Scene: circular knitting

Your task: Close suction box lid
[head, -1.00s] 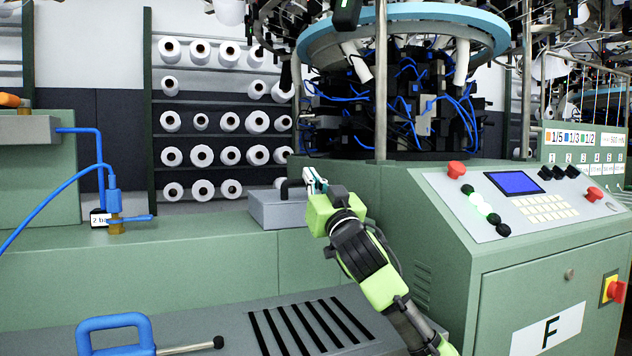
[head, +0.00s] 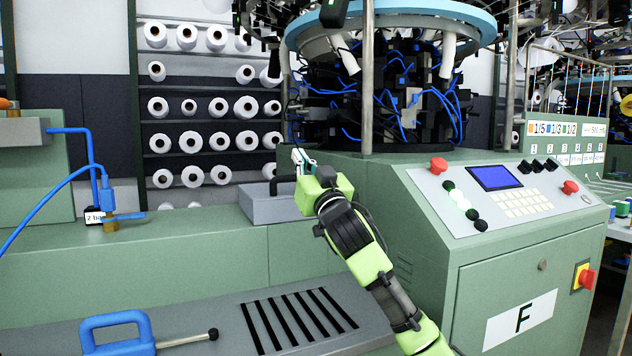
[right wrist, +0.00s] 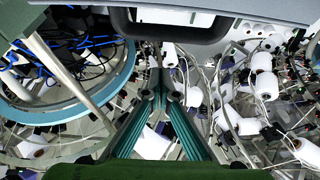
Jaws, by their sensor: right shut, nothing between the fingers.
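My right gripper (head: 302,158) is shut and empty, just above and to the right of the handle; my arm hides the box's right end. In the right wrist view, the shut fingertips (right wrist: 160,78) point away, and a dark handle bar (right wrist: 180,32) with a grey panel edge (right wrist: 265,8) lies across the top. My left gripper is out of view.
A green control cabinet (head: 420,255) with buttons and a screen stands right of my arm. The knitting head with its blue ring (head: 390,18) rises behind. A slotted grate (head: 300,315) and blue-handled lever (head: 115,325) lie in front.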

